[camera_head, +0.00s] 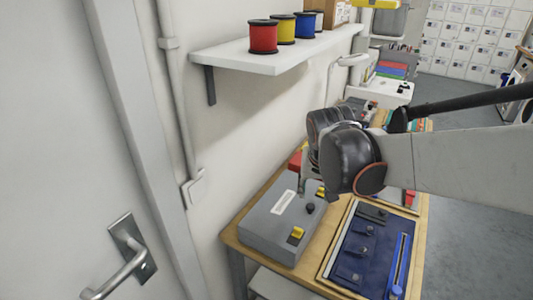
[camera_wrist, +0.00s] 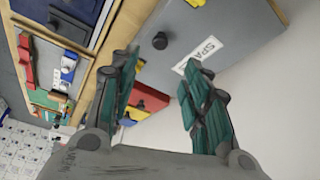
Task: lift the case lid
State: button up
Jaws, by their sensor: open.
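The grey case (camera_head: 262,232) lies on the wooden bench with its lid down. It has a white label (camera_head: 284,201), a black knob (camera_head: 310,208) and yellow latches (camera_head: 297,232). In the wrist view, the case (camera_wrist: 235,25) fills the top right, with the knob (camera_wrist: 160,41) and part of the label (camera_wrist: 203,52) visible. My gripper (camera_wrist: 158,78) is open and empty, its green-padded fingers apart, with the knob seen beyond the gap between them. In the head view, my wrist hides much of the gripper and the far end of the case.
A blue tool tray (camera_head: 362,250) lies right of the case, close beside it. Red and yellow boxes (camera_wrist: 150,97) sit beyond the case. A white shelf (camera_head: 270,62) with several spools juts from the wall above. A door with a handle (camera_head: 130,262) stands at the left.

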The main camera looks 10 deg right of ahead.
aim_at(311, 206)
jog(key=b+x, duration=0.4)
jog(key=x, duration=0.8)
jog(key=shift+c, duration=0.5)
jog(key=shift+r, duration=0.1)
grip_shut()
